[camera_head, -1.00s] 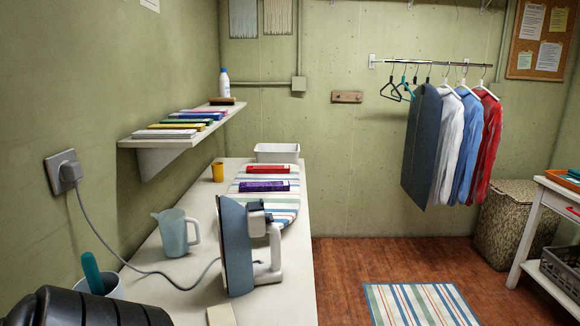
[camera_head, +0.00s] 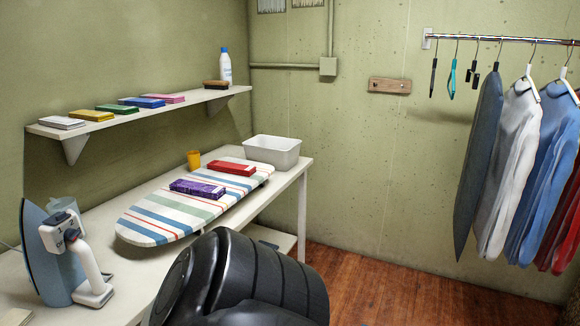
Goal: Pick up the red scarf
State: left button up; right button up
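The red scarf (camera_head: 231,168) appears as a flat, folded red bundle with small markings. It lies on the far part of the striped ironing board (camera_head: 150,227), on the white table. A similar purple folded bundle (camera_head: 197,189) lies just in front of it, toward me. Neither gripper is in view. A black, rounded link of my own arm rises at the bottom middle and covers the near right part of the table, and no gripper fingers show on it.
An iron (camera_head: 62,255) stands upright at the table's left. A yellow cup (camera_head: 194,160) and white bin (camera_head: 272,153) stand beyond the board. A shelf (camera_head: 105,126) with several folded bundles overhangs the back. Clothes hang right; the floor (camera_head: 400,295) between looks clear.

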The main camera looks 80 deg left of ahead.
aim_at(227, 168)
jog(key=u, duration=1.8)
jog(key=i, duration=2.8)
jog(key=u, duration=3.1)
